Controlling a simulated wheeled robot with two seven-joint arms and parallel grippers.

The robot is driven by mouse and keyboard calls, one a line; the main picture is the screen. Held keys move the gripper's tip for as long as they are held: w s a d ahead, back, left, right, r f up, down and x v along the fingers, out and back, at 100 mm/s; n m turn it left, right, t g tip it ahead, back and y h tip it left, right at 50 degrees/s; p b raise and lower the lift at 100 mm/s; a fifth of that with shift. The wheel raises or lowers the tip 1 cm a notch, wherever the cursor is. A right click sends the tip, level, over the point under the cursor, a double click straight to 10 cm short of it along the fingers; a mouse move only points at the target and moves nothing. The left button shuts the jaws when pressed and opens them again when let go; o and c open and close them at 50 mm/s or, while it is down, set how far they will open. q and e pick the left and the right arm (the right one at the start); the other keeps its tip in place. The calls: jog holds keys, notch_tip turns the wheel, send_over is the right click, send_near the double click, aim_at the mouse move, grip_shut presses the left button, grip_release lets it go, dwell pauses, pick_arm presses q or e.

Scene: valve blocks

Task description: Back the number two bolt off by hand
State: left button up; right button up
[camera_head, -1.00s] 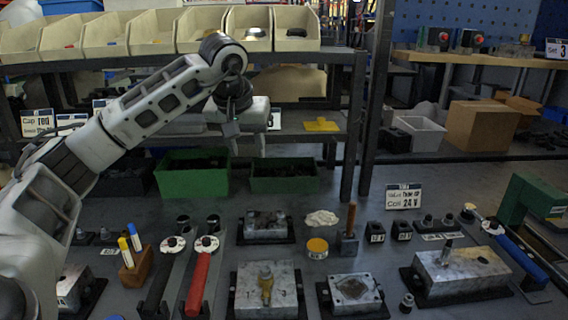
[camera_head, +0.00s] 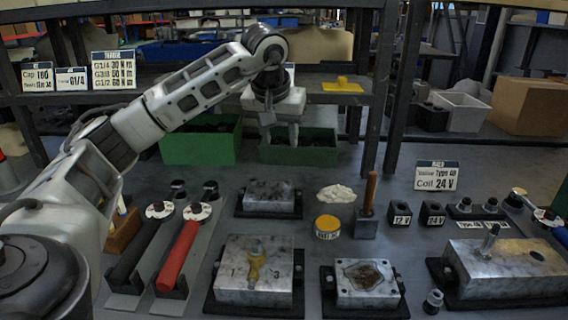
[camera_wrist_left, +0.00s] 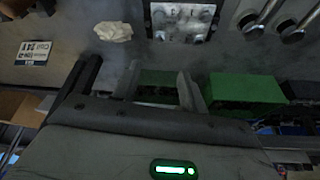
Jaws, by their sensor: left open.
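A metal valve block (camera_head: 251,284) sits on a black base at the front, marked 1 and 3 on top. My left gripper (camera_head: 282,143) is open and empty, fingers pointing down, above the bench in front of the green bins. Its fingers also show in the left wrist view (camera_wrist_left: 160,82), apart from any block.
A red-handled torque wrench (camera_head: 178,256) and a black-handled one (camera_head: 135,252) lie left of the front block. A yellow jar (camera_head: 327,227), white cloth (camera_head: 336,194) and wooden-handled tool (camera_head: 368,205) are to the right. Green bins (camera_head: 298,148) stand behind.

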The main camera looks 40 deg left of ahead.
aim_at(288, 181)
pick_arm(q)
jog(key=b+x, duration=0.1)
jog(key=x, duration=1.3)
jog(key=shift+w+f, duration=0.1)
jog(key=shift+f, duration=0.2)
grip_shut()
jog(key=n, duration=0.2)
jog(key=n+g+y, duration=0.1)
jog(key=n, duration=0.1)
jog(key=shift+w+d+n+y, duration=0.2)
jog(key=shift+n+y, duration=0.1)
jog(key=shift+n, duration=0.1)
jog(key=n, duration=0.2)
jog(key=n+g, duration=0.1)
jog(key=n, duration=0.1)
jog(key=n+g+y, duration=0.1)
jog(key=shift+w+d+r+n, duration=0.1)
jog(key=shift+w+n, duration=0.2)
jog(key=shift+n, duration=0.1)
jog(key=n+g, duration=0.2)
jog(key=n, duration=0.3)
jog(key=shift+w, duration=0.2)
jog(key=n, duration=0.2)
jog(key=n+g+h, duration=0.1)
jog(key=n, duration=0.1)
jog(key=n+g, duration=0.1)
jog(key=n, duration=0.1)
jog(key=shift+w+a, duration=0.2)
jog(key=shift+w, duration=0.05)
